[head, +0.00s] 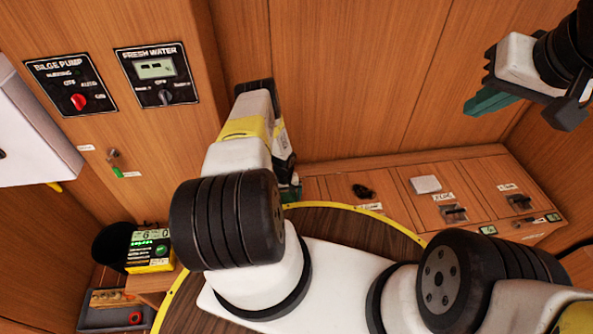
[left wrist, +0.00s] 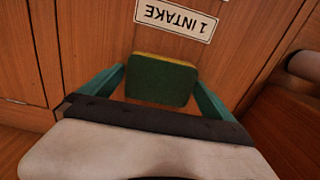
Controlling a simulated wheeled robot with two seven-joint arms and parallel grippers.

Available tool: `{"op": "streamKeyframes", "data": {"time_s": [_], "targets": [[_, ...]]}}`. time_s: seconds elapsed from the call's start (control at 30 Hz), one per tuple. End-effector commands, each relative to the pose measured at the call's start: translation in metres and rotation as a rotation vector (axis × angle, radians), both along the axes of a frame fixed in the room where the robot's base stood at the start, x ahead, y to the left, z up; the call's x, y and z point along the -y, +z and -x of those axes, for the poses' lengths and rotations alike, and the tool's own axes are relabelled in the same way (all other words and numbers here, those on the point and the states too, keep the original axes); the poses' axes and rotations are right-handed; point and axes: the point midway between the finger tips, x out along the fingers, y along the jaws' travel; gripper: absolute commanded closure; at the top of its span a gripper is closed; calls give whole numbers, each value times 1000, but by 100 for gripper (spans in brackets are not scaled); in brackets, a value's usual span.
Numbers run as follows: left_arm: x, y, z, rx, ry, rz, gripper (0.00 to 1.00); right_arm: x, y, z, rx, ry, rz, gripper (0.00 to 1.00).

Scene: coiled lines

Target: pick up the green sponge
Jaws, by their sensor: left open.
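The green sponge (left wrist: 162,82) shows in the left wrist view as a dark green block with a yellow edge. It lies between the two teal fingers of my left gripper (left wrist: 158,78), which is open, one finger on each side. Whether the fingers touch it is hard to tell. In the head view my left gripper (head: 287,184) points down near the round table's far edge, partly hidden by its own arm. I cannot make out the sponge there. My right gripper (head: 528,108) is at the upper right, its fingers apart and nothing between them.
A round dark table (head: 350,224) with a yellow rim lies under my arm. Behind it a wooden bench (head: 391,176) carries latches, a white block (head: 425,184) and a small black item (head: 363,191). Panels hang at left. A grey tray (head: 100,315) and a yellow-black device (head: 149,251) sit lower left.

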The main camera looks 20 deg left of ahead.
Motion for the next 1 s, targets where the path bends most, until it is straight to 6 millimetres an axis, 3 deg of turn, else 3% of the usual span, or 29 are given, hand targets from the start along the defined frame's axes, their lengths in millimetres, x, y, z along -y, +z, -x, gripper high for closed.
{"op": "streamKeyframes", "data": {"time_s": [0.23,0.5,0.83,1.0], "targets": [[0,-2,0,1,0,0,0,0,0,0,0,0,0,100],[0,-2,0,0,0,0,51,0,0,0,0,0,0,100],[0,-1,0,0,0,0,52,0,0,0,0,0,0,100],[0,10,-1,1,0,0,52,0,0,0,0,0,0,100]]}}
